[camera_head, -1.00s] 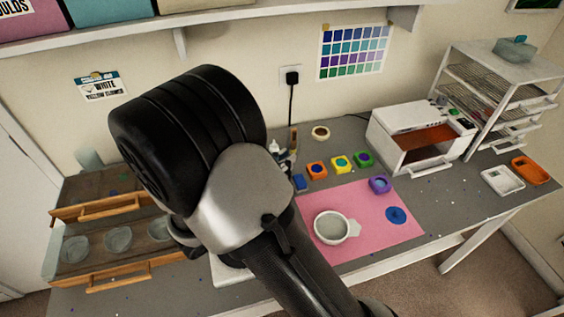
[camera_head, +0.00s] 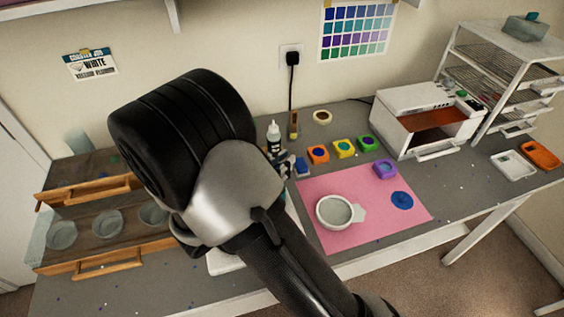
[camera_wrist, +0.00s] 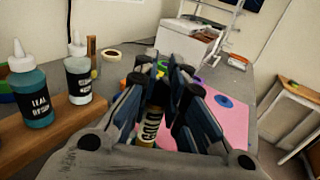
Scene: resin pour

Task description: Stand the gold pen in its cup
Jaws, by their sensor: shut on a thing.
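The gold pen (camera_wrist: 149,128) shows in the wrist view, between my gripper's fingers, with part of a dark "GOLD" label visible. My gripper (camera_wrist: 165,78) is shut on it, and the fingers hide much of the pen. Whether its lower end touches anything cannot be told. In the head view my own arm covers most of the gripper and the pen. I cannot make out the pen's cup for certain in either view.
A pink mat (camera_head: 330,240) holds a white handled cup (camera_head: 334,211). Several colored pots, including an orange one (camera_head: 318,155), stand behind. A white oven-like box (camera_head: 410,108) is farther right.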

